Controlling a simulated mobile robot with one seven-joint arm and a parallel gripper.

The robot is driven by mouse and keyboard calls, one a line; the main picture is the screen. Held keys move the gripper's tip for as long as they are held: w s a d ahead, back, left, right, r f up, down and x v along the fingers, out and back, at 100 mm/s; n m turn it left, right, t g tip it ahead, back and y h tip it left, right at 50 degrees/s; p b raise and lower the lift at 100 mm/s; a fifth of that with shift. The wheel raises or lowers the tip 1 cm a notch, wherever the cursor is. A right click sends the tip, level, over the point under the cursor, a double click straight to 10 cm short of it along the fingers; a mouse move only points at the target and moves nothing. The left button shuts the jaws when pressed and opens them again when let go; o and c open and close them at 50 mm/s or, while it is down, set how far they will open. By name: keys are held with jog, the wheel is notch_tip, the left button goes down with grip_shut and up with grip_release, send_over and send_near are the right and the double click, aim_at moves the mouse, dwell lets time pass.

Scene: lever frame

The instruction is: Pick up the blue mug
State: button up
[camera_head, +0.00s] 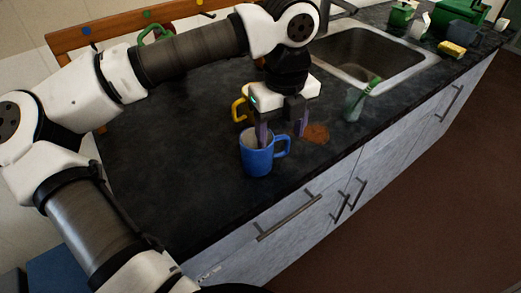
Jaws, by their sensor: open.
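The blue mug (257,158) stands upright on the dark countertop, near its front edge, with its handle to the right. My gripper (281,134) points down at the mug. Its two fingers are spread apart, one over the mug's opening and the other to the right near the handle. The gripper is open and holds nothing. I cannot tell from this view whether a finger touches the mug. A yellow mug (239,110) stands just behind, partly hidden by my gripper.
A brown round patch (316,133) lies right of the gripper. A glass with a green brush (356,103) stands before the sink (370,50). A yellow sponge (451,49) and green containers (401,16) are at the far right. A wooden rack with colored pegs (88,31) runs behind.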

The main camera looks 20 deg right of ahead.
aim_at(280, 155)
jog(key=shift+w+d+f+p, duration=0.15)
jog(key=shift+f+p, duration=0.6)
jog(key=shift+f, duration=1.95)
grip_shut()
notch_tip(280, 155, up, 10)
jog(key=shift+r+b, duration=0.1)
jog(key=shift+b, duration=0.65)
